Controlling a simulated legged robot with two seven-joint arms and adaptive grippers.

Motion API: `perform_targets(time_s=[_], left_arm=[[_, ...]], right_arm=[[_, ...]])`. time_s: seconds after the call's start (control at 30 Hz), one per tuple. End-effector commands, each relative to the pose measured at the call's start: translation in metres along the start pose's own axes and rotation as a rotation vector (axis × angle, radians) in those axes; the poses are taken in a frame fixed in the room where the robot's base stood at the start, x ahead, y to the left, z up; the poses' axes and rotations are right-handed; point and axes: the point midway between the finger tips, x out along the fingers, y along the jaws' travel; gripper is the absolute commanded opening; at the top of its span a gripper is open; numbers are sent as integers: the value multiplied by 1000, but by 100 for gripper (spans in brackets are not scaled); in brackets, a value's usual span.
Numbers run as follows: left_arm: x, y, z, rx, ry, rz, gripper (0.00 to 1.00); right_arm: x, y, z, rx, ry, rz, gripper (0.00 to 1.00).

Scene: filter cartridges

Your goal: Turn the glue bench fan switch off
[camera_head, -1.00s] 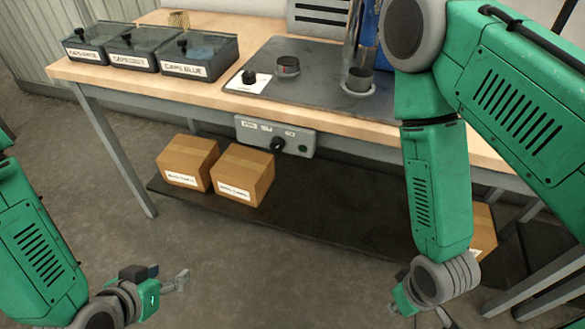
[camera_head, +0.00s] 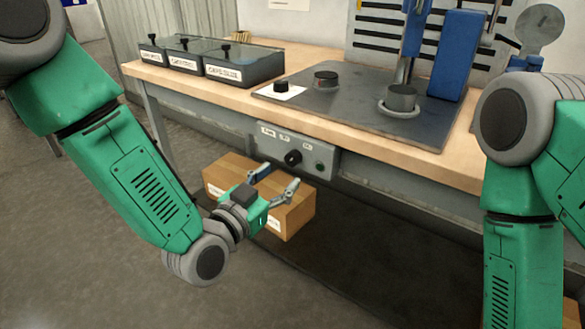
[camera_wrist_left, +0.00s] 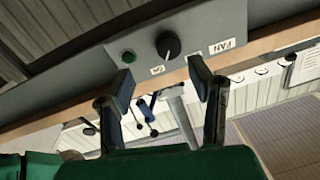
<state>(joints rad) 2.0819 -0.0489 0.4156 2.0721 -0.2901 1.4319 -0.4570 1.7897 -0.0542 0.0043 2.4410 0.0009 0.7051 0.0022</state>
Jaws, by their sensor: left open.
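The fan switch is a black rotary knob (camera_head: 293,158) on a grey control box (camera_head: 268,143) under the bench's front edge. A green button (camera_head: 320,167) sits to its right. In the left wrist view the knob (camera_wrist_left: 168,45) shows a white pointer line, with a "FAN" label (camera_wrist_left: 228,46) beside it. My left gripper (camera_head: 276,180) is open and empty, in front of and a little below the box, apart from the knob. In the left wrist view its fingertips (camera_wrist_left: 160,82) are spread, with the knob ahead of them. My right gripper is out of view.
The wooden bench (camera_head: 400,143) carries lidded cap bins (camera_head: 240,66) at the left and a dark plate (camera_head: 345,100) with a press column. Cardboard boxes (camera_head: 300,213) stand under the bench, behind my left gripper. Open floor lies at the front left.

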Motion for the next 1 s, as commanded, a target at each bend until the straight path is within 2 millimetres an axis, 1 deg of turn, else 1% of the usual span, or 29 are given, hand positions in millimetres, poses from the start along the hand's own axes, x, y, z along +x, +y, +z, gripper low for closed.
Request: perform_targets(time_s=[0.03, 0.1, 0.3, 0.5, 0.73, 0.77, 0.8, 0.9, 1.0], left_arm=[[10, -2, 2, -1, 4, -3, 48], [22, -5, 3, -3, 5, -3, 48], [47, -11, 4, -13, 8, -5, 48], [61, -6, 2, -7, 1, -4, 48], [64, -2, 1, -1, -1, -2, 48], [64, -3, 1, -2, -1, -2, 45], [63, -4, 1, -4, 0, -2, 30], [61, -5, 2, -8, 1, 0, 0], [60, -5, 2, -11, 2, 3, 0]], right_arm=[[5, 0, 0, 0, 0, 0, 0], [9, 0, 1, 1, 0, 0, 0], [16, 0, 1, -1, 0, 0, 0], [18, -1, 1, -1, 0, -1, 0], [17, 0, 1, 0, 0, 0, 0], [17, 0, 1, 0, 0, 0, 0], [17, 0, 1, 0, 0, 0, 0], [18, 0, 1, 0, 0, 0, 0], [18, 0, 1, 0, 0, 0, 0]])
